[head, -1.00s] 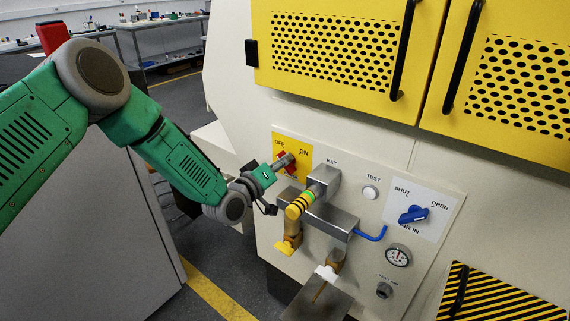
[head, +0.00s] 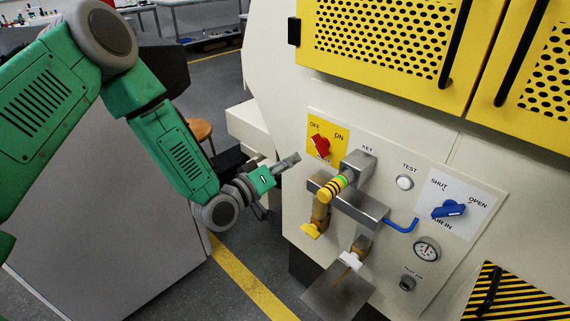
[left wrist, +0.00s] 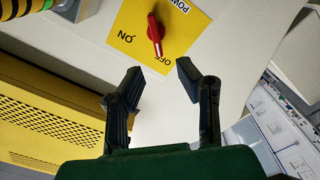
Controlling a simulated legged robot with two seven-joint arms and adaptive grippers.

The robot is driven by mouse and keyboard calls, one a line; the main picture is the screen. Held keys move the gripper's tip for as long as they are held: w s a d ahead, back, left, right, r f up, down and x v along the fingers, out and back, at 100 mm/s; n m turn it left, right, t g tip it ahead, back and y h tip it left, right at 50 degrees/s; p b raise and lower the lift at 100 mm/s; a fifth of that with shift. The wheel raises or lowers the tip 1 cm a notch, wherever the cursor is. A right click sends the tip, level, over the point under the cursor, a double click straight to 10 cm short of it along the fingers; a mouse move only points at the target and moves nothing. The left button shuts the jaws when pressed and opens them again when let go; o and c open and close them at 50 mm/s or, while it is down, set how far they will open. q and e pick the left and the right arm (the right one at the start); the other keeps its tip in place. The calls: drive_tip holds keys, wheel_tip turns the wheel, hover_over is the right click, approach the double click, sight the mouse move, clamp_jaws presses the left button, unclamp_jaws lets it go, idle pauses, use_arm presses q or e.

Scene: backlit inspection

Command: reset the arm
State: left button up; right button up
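My left gripper (head: 288,162) hangs in front of the white machine panel, just left of the red knob (head: 320,145) and apart from it. In the left wrist view (left wrist: 160,72) its two dark fingers are spread with nothing between them. The red knob (left wrist: 155,34) sits on a yellow plate (left wrist: 130,22) marked OFF and ON; its white-marked end points to OFF. My right gripper is not in view.
Right of the knob, a metal block (head: 350,200) with a yellow-black striped, green-ringed cylinder (head: 332,188) juts out. A grey cabinet (head: 110,210) stands left. Yellow doors (head: 385,45) are above.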

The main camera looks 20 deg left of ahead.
use_arm(q)
drive_tip(key=shift+s+a, duration=0.25)
drive_tip(key=shift+s, duration=0.35)
drive_tip(key=s+d+f+m+g+y, duration=0.25)
drive_tip(key=s+f+g, duration=0.55)
drive_tip(key=s+f, duration=0.75)
drive_tip(key=s+a+f+m+g+y, duration=0.1)
drive_tip(key=s+a+f+g, duration=0.1)
drive_tip(key=s, duration=0.5)
drive_tip(key=s+a+f+m+g+y, duration=0.1)
drive_tip(key=s+a+f+g, duration=0.1)
drive_tip(key=s, duration=0.4)
drive_tip(key=s+a+f+m+g+y, duration=0.1)
drive_tip(key=s+a+f+g, duration=0.1)
drive_tip(key=s+g, duration=0.2)
drive_tip(key=s, duration=0.3)
drive_tip(key=shift+s+y, duration=0.35)
drive_tip(key=shift+w+f, duration=0.15)
